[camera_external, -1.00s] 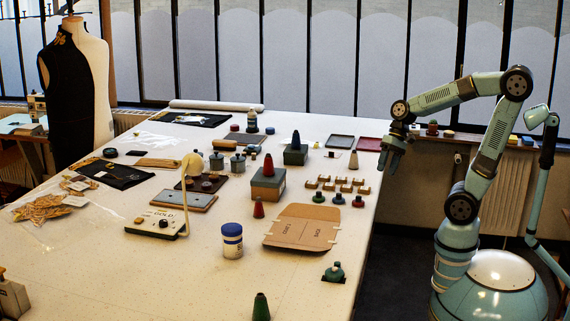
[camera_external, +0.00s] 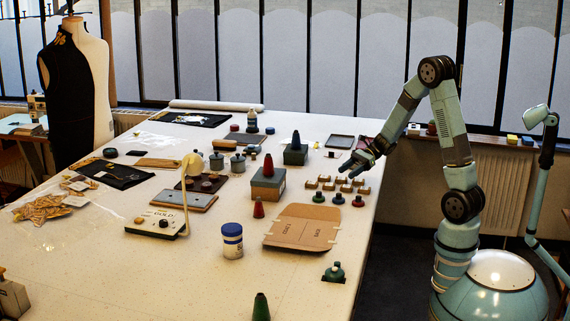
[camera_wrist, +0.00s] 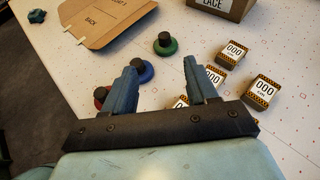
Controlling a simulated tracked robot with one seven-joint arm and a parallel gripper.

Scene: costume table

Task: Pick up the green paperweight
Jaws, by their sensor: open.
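The green paperweight (camera_external: 319,197), a low green disc with a dark knob, stands on the table at the left end of a short row. In the wrist view the green paperweight (camera_wrist: 166,48) shows beyond and between my fingertips. A blue one (camera_external: 338,199) and a red one (camera_external: 358,202) stand to its right. My gripper (camera_external: 346,169) is open and empty above the table's right side, apart from the green paperweight.
A flat brown cardboard piece (camera_external: 298,230) lies in front. A larger box (camera_external: 268,186) with a cone on top stands left.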

